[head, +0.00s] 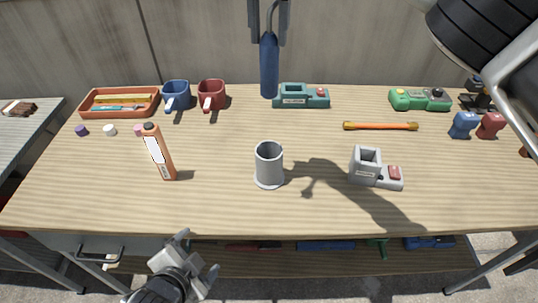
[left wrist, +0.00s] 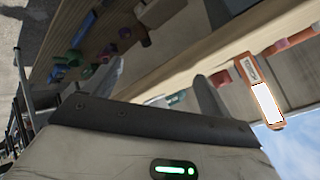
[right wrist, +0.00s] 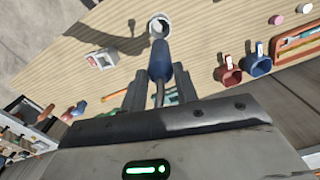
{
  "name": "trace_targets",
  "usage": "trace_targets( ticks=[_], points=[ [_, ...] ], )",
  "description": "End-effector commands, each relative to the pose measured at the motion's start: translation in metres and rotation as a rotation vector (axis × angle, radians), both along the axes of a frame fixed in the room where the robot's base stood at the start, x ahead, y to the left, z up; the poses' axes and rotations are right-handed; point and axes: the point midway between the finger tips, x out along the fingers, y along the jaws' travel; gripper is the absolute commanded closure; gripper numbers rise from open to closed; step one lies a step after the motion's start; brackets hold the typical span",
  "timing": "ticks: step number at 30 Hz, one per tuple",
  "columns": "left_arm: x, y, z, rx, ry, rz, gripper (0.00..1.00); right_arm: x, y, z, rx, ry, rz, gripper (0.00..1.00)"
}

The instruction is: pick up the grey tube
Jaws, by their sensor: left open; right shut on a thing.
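The grey tube (head: 269,165) stands upright on the workbench near its middle, open at the top, with a wider rim at its base. It also shows in the right wrist view (right wrist: 159,27), beyond the blue tool. My right gripper (head: 270,30) is shut on the thin hooked end of a blue tool (head: 269,66), which hangs down, apart from the tube, in the upper middle of the head view. The tool also shows in the right wrist view (right wrist: 160,62). My left gripper (head: 193,258) is open and empty, in front of the bench's front edge.
On the bench (head: 220,205) stand an orange-and-white box (head: 159,153) left of the tube and a grey holder (head: 367,168) to its right. Behind are an orange tray (head: 120,114), blue (head: 176,95) and red (head: 211,94) mugs, a green device (head: 302,97) and an orange bar (head: 380,126).

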Motion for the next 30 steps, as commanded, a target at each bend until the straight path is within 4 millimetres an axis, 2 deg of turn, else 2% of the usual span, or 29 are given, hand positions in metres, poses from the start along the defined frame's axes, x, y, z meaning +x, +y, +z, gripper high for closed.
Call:
trace_targets(
  ticks=[1,6,9,11,14,17,21,24,27,30],
  points=[
    [0.012,0.004,0.009,0.17,-0.025,-0.092,0.17,0.0,0.0,0.001,0.001,0.0,0.0,1.0],
    [0.038,0.024,0.039,0.72,-0.046,-0.343,0.17,0.0,0.0,0.001,0.001,0.0,0.0,1.0],
    [0.058,0.03,0.065,1.013,-0.026,-0.437,0.17,0.0,0.0,0.001,0.001,-0.001,0.0,1.0],
    [0.07,0.023,0.078,1.098,0.0,-0.449,0.17,0.0,0.0,0.0,0.001,-0.001,0.0,1.0],
    [0.086,-0.007,0.09,1.111,0.028,-0.44,0.17,0.0,0.0,0.0,0.001,-0.001,0.0,1.0],
    [0.095,-0.054,0.098,1.196,0.044,-0.524,0.17,0.0,0.0,0.0,0.001,-0.001,0.0,1.0],
    [0.095,-0.119,0.112,1.444,0.037,-0.719,0.17,0.0,0.0,0.001,0.001,-0.001,0.0,1.0],
    [0.093,-0.155,0.125,1.632,0.023,-0.819,0.17,0.0,0.0,0.001,0.001,-0.001,0.0,1.0],
    [0.089,-0.177,0.137,1.783,0.017,-0.874,0.17,0.0,0.0,0.001,0.001,-0.001,0.0,1.0],
    [0.087,-0.189,0.143,1.875,0.016,-0.9,0.17,0.0,0.0,0.0,0.001,-0.001,0.0,1.0]
  ],
)
